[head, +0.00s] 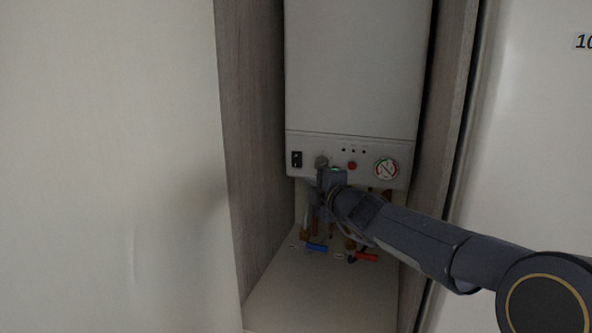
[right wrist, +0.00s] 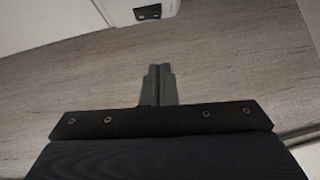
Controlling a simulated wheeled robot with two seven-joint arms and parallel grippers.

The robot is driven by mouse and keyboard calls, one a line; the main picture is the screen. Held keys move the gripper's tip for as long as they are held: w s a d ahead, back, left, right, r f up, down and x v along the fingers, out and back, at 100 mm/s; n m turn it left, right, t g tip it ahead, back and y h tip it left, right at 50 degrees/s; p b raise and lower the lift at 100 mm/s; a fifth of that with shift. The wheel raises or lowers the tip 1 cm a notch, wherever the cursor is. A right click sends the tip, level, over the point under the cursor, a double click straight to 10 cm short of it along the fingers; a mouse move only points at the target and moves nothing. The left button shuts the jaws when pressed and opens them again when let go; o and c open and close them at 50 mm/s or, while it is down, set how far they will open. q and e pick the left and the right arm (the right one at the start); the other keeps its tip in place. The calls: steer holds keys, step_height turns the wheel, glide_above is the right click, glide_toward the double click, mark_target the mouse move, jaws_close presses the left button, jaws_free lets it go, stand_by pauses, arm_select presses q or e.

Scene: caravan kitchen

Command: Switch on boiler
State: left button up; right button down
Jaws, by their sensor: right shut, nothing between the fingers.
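The white boiler (head: 355,70) hangs in a wood-lined recess in the head view. Its bottom panel carries a black rocker switch (head: 296,159) at the left, a grey knob (head: 321,162), a red button (head: 352,165) and a round gauge (head: 386,169). My right gripper (head: 314,186) is just below the panel, near the knob and to the right of and below the switch; contact cannot be told. In the right wrist view its fingers (right wrist: 158,80) are together and empty. The boiler corner with the black switch (right wrist: 147,12) shows at the top there. My left gripper is not in view.
Pipes with a blue valve handle (head: 316,247) and a red valve handle (head: 365,257) are under the boiler. The recess's wooden left wall (head: 255,150) stands close beside the switch. A pale shelf (head: 310,300) forms the bottom.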

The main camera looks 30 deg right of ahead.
steer(key=p, duration=0.1)
glide_toward(293, 166)
steer(key=w+a, duration=0.3)
steer(key=w+d+p, duration=0.3)
steer(key=shift+f, duration=0.15)
steer(key=shift+d, duration=0.1)
steer(key=shift+w+d+f+b, duration=0.1)
steer(key=shift+f+b, duration=0.3)
steer(key=shift+b, duration=0.45)
steer(key=shift+r, duration=0.3)
